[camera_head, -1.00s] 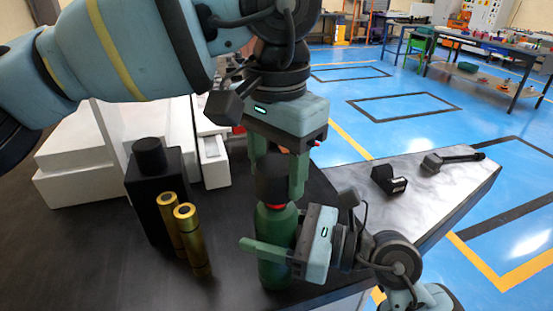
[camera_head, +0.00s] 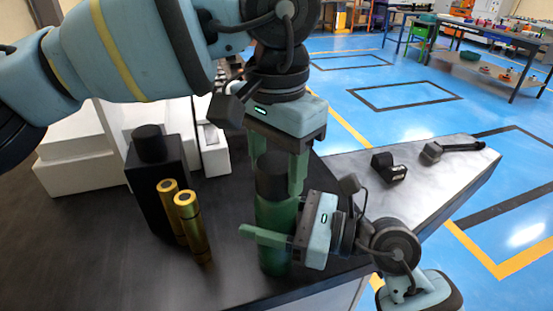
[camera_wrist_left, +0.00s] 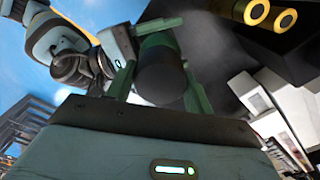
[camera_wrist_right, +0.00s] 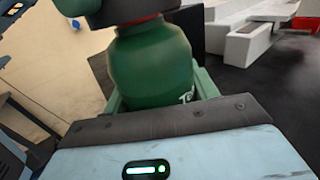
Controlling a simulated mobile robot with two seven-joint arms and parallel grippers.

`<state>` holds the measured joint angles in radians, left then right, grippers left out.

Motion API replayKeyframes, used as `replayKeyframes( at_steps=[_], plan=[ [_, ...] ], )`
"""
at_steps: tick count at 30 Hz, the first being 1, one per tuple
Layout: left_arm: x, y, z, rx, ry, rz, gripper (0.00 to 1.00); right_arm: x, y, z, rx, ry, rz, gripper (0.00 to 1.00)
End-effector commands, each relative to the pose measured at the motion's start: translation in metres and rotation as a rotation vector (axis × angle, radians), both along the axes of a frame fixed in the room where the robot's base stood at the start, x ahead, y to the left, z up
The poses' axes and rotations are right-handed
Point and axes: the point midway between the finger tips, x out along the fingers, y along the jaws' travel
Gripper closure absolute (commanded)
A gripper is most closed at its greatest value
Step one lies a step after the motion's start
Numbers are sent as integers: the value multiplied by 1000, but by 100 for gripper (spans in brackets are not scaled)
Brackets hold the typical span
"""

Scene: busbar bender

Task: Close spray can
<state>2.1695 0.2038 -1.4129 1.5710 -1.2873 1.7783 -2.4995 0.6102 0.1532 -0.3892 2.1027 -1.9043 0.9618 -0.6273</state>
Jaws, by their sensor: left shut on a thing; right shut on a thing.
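The green spray can (camera_head: 275,262) stands upright near the table's front right edge, with a black cap (camera_head: 271,176) on top. My left gripper (camera_head: 279,182) comes from above and is shut on the cap. In the left wrist view, the cap (camera_wrist_left: 162,80) sits between its fingers. My right gripper (camera_head: 262,230) comes from the right and is shut around the can's body. In the right wrist view, the can (camera_wrist_right: 150,65) fills the space between the fingers, and a thin red line (camera_wrist_right: 138,22) shows under the cap. Part of the can is hidden behind my right gripper's finger.
Two brass cylinders (camera_head: 190,225) and a black bottle-like container (camera_head: 150,180) stand left of the can. White boxes (camera_head: 75,165) lie behind. A small black block (camera_head: 388,168) and a black tool (camera_head: 450,150) lie on the grey surface at the right. The front left table is clear.

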Motion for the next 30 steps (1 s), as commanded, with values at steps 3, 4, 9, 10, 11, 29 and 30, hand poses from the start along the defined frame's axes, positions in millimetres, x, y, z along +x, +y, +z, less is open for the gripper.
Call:
replayKeyframes(
  at_steps=[3, 4, 9, 10, 11, 29, 30],
  plan=[
    [0, 0, 0, 0, 0, 0, 69, 0, 0, 0, 0, 0, 0, 83],
    [0, 0, 0, 0, 0, 0, 69, 0, 0, 0, 0, 0, 0, 83],
    [0, 0, 0, 0, 0, 0, 69, 0, 0, 0, 0, 0, 0, 83],
    [0, 0, 0, 0, 0, 0, 69, 0, 0, 0, 0, 0, 0, 83],
    [0, 0, -1, 0, 0, 0, 69, 0, 0, 0, 0, 0, 0, 83],
    [0, 0, -11, 0, 0, 0, 69, 0, 0, 0, 0, 0, 0, 83],
    [0, 0, -11, -1, -1, 0, 69, 0, 0, 0, 0, 0, 0, 83]
  ],
)
